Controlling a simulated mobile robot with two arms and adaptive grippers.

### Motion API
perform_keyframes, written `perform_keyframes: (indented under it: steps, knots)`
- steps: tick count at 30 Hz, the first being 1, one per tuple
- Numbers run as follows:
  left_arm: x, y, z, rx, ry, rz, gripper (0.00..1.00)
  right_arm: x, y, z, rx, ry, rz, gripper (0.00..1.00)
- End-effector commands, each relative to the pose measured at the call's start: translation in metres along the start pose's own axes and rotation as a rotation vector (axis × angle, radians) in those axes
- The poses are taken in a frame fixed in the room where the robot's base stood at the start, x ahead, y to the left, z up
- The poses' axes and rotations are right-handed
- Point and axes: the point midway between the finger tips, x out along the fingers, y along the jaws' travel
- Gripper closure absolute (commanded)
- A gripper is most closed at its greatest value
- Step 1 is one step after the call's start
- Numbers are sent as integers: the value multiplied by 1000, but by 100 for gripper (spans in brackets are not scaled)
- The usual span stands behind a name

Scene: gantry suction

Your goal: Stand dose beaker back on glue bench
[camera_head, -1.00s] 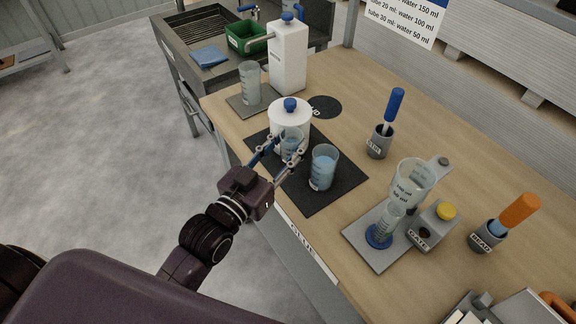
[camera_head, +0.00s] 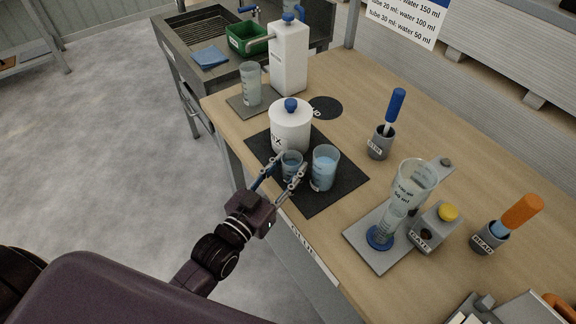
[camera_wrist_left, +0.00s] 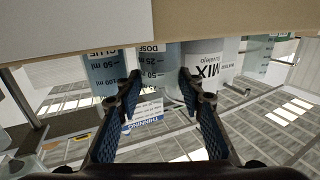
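The dose beaker (camera_head: 291,166), a small clear beaker with bluish liquid, is upright at the dark mat (camera_head: 316,205) on the glue bench (camera_head: 335,245). My left gripper (camera_head: 289,165) has a fingertip on either side of it, close against its walls. In the left wrist view the dose beaker (camera_wrist_left: 153,65) fills the gap between the fingertips (camera_wrist_left: 160,78). I cannot tell whether its base touches the mat. The larger glue beaker (camera_head: 324,168) with blue liquid stands just right of it. My right gripper is not in view.
A white MIX container (camera_head: 291,128) stands close behind the dose beaker. A clear beaker (camera_head: 250,85) and a white bottle (camera_head: 289,58) are at the back left. A grey tray (camera_head: 365,245) with a measuring cylinder is to the right. The front of the mat is clear.

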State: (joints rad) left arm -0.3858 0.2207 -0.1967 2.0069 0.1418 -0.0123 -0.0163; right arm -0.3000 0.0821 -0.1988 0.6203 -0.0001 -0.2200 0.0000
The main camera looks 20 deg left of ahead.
Motion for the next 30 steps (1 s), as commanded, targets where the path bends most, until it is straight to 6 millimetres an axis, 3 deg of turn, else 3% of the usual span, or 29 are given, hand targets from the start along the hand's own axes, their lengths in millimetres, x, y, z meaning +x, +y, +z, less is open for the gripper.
perform_keyframes:
  steps: [11,14,30]
  knots:
    - [0,0,-4,0,1,0,59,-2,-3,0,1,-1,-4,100]
    - [-8,0,-2,0,-2,0,59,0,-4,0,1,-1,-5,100]
    - [-100,0,-1,0,-3,0,59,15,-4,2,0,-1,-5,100]
